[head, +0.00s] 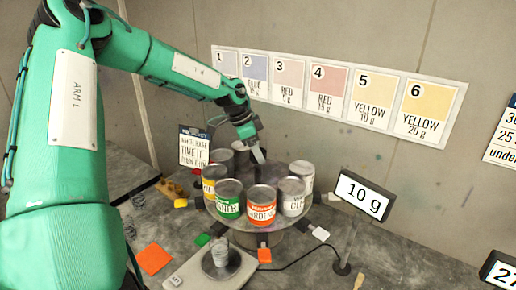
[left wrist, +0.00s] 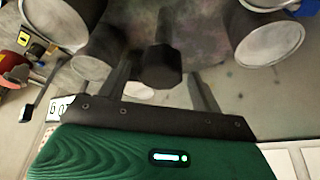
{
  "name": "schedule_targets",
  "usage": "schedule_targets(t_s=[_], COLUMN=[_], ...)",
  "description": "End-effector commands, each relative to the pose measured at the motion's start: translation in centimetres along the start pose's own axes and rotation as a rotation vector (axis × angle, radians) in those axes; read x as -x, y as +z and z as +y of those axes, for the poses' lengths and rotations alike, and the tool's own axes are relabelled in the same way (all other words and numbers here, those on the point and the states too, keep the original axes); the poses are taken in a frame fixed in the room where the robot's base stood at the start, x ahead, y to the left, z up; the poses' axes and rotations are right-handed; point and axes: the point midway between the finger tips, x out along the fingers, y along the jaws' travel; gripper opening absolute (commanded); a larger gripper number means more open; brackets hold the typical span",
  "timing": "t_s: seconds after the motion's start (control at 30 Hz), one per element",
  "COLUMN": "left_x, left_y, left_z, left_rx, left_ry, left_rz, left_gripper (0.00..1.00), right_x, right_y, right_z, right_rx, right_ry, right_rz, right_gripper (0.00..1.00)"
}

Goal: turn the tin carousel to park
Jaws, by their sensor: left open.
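The tin carousel (head: 214,209) is a round grey turntable with several tins around its rim and coloured tabs below. Green (head: 229,198), orange (head: 261,205) and white (head: 291,196) tins face the front. My left gripper (head: 258,155) reaches down over the back of the carousel. In the left wrist view its jaws (left wrist: 162,92) are open, and a dark post with a thick end (left wrist: 161,66) shows between the two fingers. I cannot tell whether they touch it. Dark tins (left wrist: 93,56) surround it there. My right gripper is not in view.
A scale (head: 203,268) with a small cup (head: 220,252) stands at the front. A "10 g" display (head: 363,196) is to the right. An orange square (head: 154,259) lies on the left. A small sign (head: 194,147) stands behind the carousel.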

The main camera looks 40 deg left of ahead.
Motion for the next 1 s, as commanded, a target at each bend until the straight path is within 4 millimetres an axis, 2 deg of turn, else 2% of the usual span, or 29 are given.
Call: schedule_targets(t_s=[0.17, 0.47, 0.77, 1.0], left_x=[-0.8, -0.9, -0.87, -0.49], left_y=[0.06, 0.04, 0.03, 0.66], left_z=[0.01, 0.0, 0.0, -0.16], left_rx=[0.0, 0.0, 0.0, -0.009], left_ry=[0.0, 0.0, 0.0, 0.002], left_rz=[-0.001, 0.0, 0.0, 0.002], left_gripper=[0.66, 0.64, 0.05, 0.03], right_x=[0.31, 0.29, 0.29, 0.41], right_y=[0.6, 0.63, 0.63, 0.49], right_z=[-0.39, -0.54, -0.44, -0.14], right_rx=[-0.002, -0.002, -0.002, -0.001], right_ry=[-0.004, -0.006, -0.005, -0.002], right_rz=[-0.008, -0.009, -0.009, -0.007], right_gripper=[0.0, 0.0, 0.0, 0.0])
